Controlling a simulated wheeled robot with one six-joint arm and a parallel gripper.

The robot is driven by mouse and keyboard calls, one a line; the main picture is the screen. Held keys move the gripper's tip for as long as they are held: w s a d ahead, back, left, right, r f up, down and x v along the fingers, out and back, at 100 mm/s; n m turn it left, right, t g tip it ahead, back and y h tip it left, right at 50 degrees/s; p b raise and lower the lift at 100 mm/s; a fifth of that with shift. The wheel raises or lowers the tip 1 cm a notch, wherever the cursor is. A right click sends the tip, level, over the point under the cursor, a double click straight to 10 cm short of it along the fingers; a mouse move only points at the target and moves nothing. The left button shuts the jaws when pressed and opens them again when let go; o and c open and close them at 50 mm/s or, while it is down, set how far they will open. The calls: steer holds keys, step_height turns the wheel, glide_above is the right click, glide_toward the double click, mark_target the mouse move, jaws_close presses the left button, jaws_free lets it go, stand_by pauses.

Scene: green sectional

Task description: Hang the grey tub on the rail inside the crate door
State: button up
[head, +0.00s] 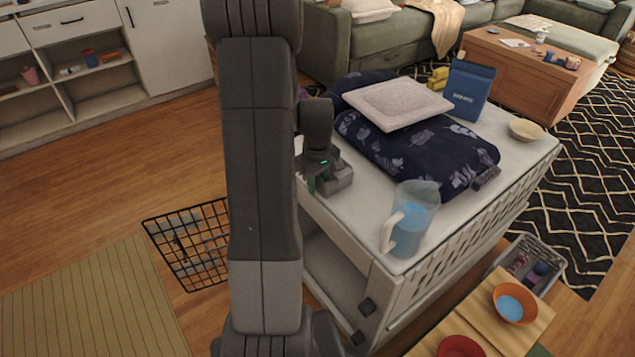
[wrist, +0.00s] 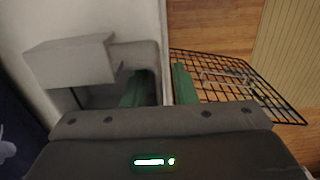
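The grey tub (head: 341,180) sits on the crate top (head: 362,212) at its left edge. In the wrist view the tub (wrist: 70,62) is at the left, with a flat raised piece. My gripper (head: 317,178) is over the tub. In the wrist view my gripper (wrist: 160,85) has its green fingers apart, one over the tub and one past its right side, above the floor. I cannot tell whether they touch it. The black wire crate door (head: 187,262) stands open at the left, and shows in the wrist view (wrist: 262,100).
A blue water jug (head: 410,226), dark folded bedding (head: 425,160), a pale cushion (head: 397,102), a blue pouch (head: 470,90) and a bowl (head: 526,129) stand on the crate. A basket (head: 548,285) is at the right.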

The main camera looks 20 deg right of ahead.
step_height(320, 180, up, 12)
steer(key=shift+r+p, duration=0.2)
steer(key=shift+p, duration=1.05)
steer(key=shift+f, duration=0.1)
step_height(320, 180, down, 13)
steer(key=b, duration=0.3)
steer(key=shift+r+p, duration=0.65)
steer(key=shift+r, duration=1.6)
steer(key=shift+f, duration=0.1)
